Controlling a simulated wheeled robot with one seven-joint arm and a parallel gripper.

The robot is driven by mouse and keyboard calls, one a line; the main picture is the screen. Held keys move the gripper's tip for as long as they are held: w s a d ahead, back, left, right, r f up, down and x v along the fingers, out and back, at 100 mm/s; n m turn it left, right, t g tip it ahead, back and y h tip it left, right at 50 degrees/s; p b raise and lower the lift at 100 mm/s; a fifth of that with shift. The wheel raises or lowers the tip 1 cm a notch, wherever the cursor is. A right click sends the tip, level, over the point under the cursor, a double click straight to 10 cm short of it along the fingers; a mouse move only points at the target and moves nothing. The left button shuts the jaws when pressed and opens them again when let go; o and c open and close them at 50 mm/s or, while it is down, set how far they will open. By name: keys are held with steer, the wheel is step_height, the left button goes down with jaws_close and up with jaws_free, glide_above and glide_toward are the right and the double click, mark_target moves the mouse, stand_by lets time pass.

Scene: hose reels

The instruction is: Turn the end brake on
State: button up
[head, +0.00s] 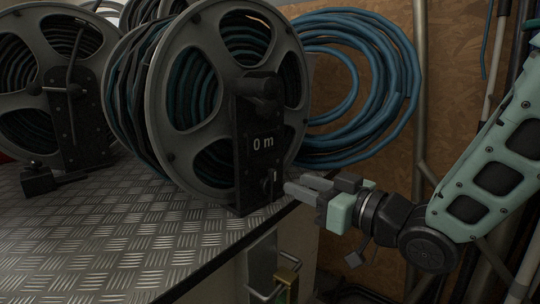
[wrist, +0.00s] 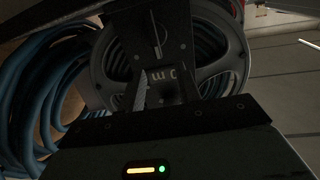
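The end reel (head: 205,95) is the nearest one, at the right end of the bench. Its black upright carries a "0 m" label (head: 263,143) and, low down, a small brake lever (head: 271,184) that looks about upright. My gripper (head: 290,184) points left at the lever, its fingertips just right of it; I cannot tell whether they touch it. The fingers look parted with nothing between them.
A second reel (head: 45,85) stands behind at the left. The reels stand on a metal tread-plate bench top (head: 110,245). A coiled blue hose (head: 375,90) hangs on the wood wall behind. A black crank hub (head: 258,88) juts out above the label.

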mark_target(275, 173)
steer(key=p+x, duration=0.2)
steer(key=x, duration=0.6)
steer(key=shift+f+p, duration=0.1)
steer(key=shift+p, duration=0.2)
steer(key=shift+w+a, duration=0.25)
steer(key=shift+w, duration=0.1)
